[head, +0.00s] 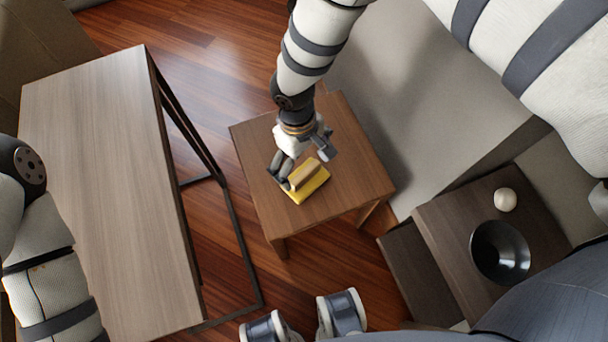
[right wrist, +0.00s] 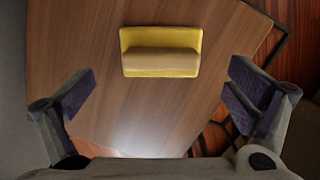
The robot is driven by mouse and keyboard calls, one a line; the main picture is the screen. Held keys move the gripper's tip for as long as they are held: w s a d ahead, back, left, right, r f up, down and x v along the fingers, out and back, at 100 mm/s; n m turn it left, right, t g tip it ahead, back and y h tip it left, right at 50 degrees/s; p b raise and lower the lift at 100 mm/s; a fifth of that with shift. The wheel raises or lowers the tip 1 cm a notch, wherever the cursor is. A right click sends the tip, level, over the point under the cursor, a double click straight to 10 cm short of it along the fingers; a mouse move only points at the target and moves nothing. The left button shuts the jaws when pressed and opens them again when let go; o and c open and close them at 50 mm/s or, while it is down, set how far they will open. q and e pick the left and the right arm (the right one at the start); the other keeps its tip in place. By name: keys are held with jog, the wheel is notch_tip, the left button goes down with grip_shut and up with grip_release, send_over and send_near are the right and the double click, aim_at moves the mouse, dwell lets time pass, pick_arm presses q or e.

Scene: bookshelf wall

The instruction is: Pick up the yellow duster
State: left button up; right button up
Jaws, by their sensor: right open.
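The yellow duster (head: 308,184) lies on the small wooden table (head: 255,140) in the middle of the head view. It has a yellow base and a tan, rounded grip on top. In the right wrist view the duster (right wrist: 161,51) lies ahead, near the top middle. My right gripper (head: 305,168) is over the table right by the duster, and partly overlaps it in the head view. In the right wrist view its fingers (right wrist: 160,98) are spread wide with nothing between them. My left arm shows at the left edge of the head view, but its gripper is out of sight.
A long wooden table (head: 100,170) with a dark metal frame stands at the left. A grey sofa (head: 400,90) is at the right. A dark side table (head: 450,235) holds a black bowl (head: 500,252) and a pale ball (head: 505,200). The small table is otherwise bare.

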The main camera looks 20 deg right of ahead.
aim_at(305, 172)
jog(key=f, duration=0.5)
jog(key=shift+s+b, duration=0.2)
jog(key=shift+b, duration=0.1)
jog(key=c, duration=1.4)
